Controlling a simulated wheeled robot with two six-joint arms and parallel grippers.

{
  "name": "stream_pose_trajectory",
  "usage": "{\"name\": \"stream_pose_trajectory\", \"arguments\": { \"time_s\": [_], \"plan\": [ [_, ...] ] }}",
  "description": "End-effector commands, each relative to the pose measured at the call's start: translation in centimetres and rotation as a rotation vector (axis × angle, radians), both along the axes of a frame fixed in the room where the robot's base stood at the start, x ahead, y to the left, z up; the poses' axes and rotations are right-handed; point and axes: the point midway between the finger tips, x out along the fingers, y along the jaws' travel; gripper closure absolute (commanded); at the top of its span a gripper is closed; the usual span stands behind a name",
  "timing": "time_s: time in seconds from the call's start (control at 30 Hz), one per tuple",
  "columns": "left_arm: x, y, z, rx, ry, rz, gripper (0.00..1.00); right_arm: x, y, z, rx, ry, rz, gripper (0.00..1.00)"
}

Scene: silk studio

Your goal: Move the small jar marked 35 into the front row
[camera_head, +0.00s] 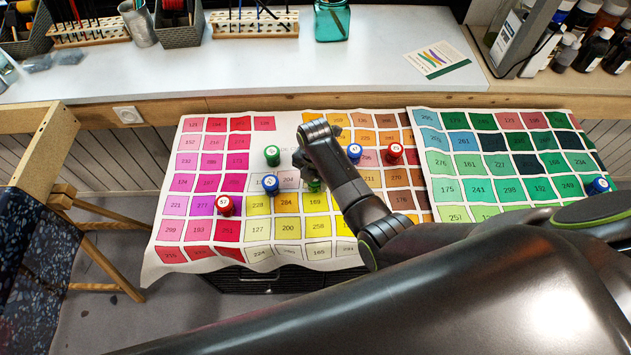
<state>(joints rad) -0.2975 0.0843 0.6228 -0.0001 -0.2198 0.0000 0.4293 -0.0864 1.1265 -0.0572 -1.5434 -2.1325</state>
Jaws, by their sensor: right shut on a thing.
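My right gripper (306,170) points down over the colour chart, left of its middle. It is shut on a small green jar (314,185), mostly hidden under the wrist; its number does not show. Other small jars stand on the chart: a green-topped one (272,155), a blue-topped one (270,184) and a red one marked 57 (225,205) to the left. A blue one marked 47 (354,152) and a red one (394,153) stand to the right of my gripper. Another blue one (600,185) is at the far right. I cannot read 35 on any. My left gripper is out of view.
The printed colour chart (195,253) drapes over its support, with a second, greener sheet (450,190) at right. Behind is a white bench (250,75) with pen racks, a teal glass jar (331,20) and bottles (597,48). A wooden-framed stand (45,150) is at left.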

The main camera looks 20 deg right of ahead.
Motion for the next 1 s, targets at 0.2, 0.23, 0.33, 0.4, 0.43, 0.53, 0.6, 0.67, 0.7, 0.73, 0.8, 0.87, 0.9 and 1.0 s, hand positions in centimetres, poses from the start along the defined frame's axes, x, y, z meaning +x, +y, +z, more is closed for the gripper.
{"name": "stream_pose_trajectory", "arguments": {
  "time_s": [0.2, 0.23, 0.33, 0.4, 0.43, 0.53, 0.6, 0.67, 0.7, 0.73, 0.8, 0.87, 0.9, 1.0],
  "plan": [
    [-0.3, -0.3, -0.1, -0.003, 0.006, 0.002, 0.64, 0.1, 0.0, -1.5, 0.001, -0.002, 0.0, 0.83],
    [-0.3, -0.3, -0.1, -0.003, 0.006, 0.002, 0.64, 0.1, 0.0, -1.5, 0.001, -0.002, 0.0, 0.83],
    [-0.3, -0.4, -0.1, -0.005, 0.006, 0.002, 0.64, 0.1, 0.0, -1.4, 0.001, -0.002, 0.0, 0.83],
    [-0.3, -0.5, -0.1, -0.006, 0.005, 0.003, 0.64, 0.1, 0.0, -1.4, 0.001, -0.002, 0.0, 0.83],
    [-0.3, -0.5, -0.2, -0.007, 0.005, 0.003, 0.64, 0.1, 0.0, -1.5, 0.001, -0.002, 0.0, 0.83],
    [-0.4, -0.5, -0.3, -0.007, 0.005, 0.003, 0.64, 0.1, 0.0, -1.8, 0.0, -0.001, 0.0, 0.83],
    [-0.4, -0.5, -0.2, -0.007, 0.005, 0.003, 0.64, 0.1, 0.0, -1.7, 0.0, -0.001, 0.0, 0.51],
    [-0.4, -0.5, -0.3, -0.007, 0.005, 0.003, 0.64, 0.1, 0.0, -1.7, 0.0, -0.001, 0.0, 0.44],
    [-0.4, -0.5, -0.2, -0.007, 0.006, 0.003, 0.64, 0.1, 0.0, -1.7, 0.0, -0.001, 0.0, 0.38],
    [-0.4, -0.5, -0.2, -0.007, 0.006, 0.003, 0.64, 0.1, 0.0, -1.7, 0.0, -0.001, 0.0, 0.37],
    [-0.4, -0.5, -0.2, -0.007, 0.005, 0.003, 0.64, 0.1, 0.0, -1.7, 0.0, -0.001, 0.0, 0.37],
    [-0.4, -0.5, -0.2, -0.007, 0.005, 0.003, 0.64, 0.1, 0.0, -1.7, 0.0, -0.001, 0.0, 0.37],
    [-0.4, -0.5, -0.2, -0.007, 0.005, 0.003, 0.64, 0.1, 0.0, -1.7, 0.0, -0.001, 0.0, 0.37],
    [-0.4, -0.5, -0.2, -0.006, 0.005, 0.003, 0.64, 0.0, 0.0, -1.6, 0.001, -0.002, 0.0, 0.37]
  ]
}}
